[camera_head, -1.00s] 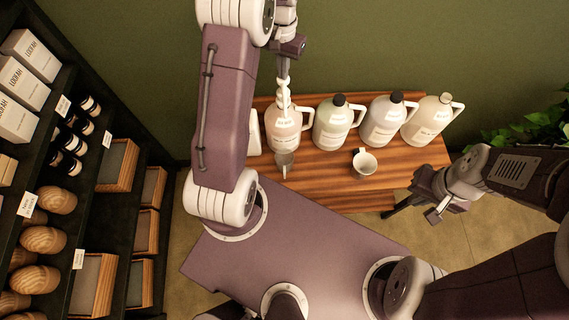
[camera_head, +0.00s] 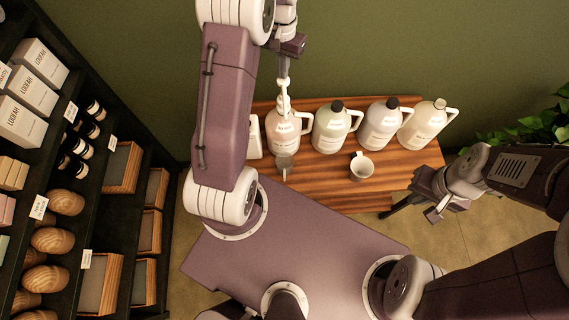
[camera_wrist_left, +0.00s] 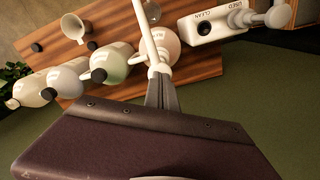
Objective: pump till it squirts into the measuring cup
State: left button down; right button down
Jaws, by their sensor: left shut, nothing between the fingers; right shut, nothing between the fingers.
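The pump bottle (camera_head: 283,140), pinkish with a white pump (camera_head: 283,102), stands at the left of the wooden table. My left gripper (camera_head: 284,77) points down directly over the pump head, its fingers shut and empty. In the left wrist view the fingertips (camera_wrist_left: 160,80) are at the white pump head (camera_wrist_left: 158,68); whether they touch cannot be told. My right gripper (camera_head: 398,206) is shut and empty near the table's front right.
Green (camera_head: 331,131), grey (camera_head: 379,129) and cream (camera_head: 422,125) jugs stand in a row to the right. A white cup (camera_head: 361,167) stands before them. A white container (camera_wrist_left: 215,25) is beside the pump bottle. A stocked shelf (camera_head: 130,235) fills the left.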

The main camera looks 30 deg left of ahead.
aim_at(283, 82)
dwell(0.5)
pick_arm(q)
jog(key=shift+f+b, duration=0.55)
jog(key=shift+f, duration=0.25)
jog(key=shift+f+b, duration=1.3)
jog(key=shift+f, duration=0.5)
notch_tip(283, 82, up, 6)
jog(key=p, duration=0.5)
jog(key=shift+f, duration=0.3)
jog(key=shift+f, duration=0.1)
